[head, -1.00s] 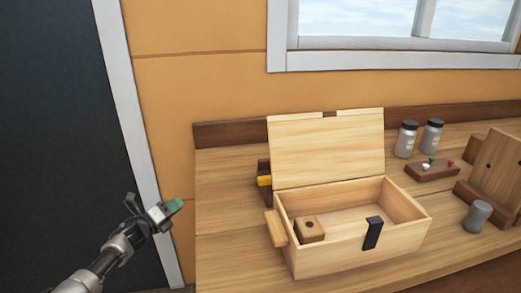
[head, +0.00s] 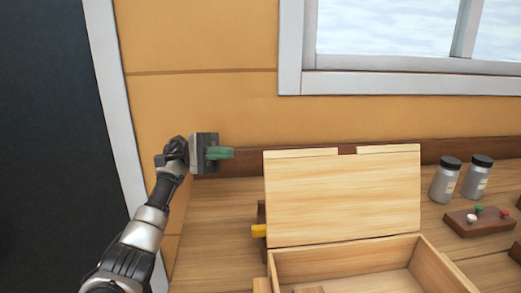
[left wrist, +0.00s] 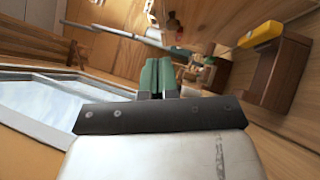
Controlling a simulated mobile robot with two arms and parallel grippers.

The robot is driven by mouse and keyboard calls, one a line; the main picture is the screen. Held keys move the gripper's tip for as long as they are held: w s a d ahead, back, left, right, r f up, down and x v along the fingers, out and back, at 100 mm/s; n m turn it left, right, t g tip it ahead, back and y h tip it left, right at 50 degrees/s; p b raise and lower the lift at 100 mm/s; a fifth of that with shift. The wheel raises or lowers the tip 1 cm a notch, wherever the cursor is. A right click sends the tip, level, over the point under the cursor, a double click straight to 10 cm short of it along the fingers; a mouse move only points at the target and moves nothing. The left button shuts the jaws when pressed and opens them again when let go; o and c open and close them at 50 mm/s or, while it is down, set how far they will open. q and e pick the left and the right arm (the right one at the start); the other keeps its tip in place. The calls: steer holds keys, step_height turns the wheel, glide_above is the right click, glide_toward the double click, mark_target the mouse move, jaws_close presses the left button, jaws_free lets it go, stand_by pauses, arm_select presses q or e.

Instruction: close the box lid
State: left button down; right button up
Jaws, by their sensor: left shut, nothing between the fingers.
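The wooden box (head: 345,257) stands on the workbench in the head view, its lower part cut off by the bottom edge. Its lid (head: 343,200) stands open, raised at the back of the box, with a notch in its top edge. My left gripper (head: 228,153) is shut and empty, its green fingertips pointing right, to the left of the lid and about level with its top edge. The green fingers also show shut in the left wrist view (left wrist: 159,76). My right gripper is not in view.
A dark wooden piece with a yellow part (head: 258,231) is left of the lid. Two dark-capped jars (head: 446,182) and a small block with coloured knobs (head: 478,221) are to the right. The wall and window are behind the bench.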

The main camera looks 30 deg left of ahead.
arm_select(q)
steer(key=p, duration=0.2)
glide_toward(271, 155)
steer(key=w+d, duration=0.3)
steer(key=shift+s+d+r+p, duration=0.25)
steer(key=shift+s+d, duration=0.3)
steer(key=shift+s+d+r+p, duration=0.2)
steer(key=shift+s+d+p, duration=0.05)
steer(key=shift+s+d, duration=0.25)
steer(key=shift+s+d+r, duration=0.2)
steer(key=shift+s+d, duration=0.15)
steer(key=shift+s, duration=0.1)
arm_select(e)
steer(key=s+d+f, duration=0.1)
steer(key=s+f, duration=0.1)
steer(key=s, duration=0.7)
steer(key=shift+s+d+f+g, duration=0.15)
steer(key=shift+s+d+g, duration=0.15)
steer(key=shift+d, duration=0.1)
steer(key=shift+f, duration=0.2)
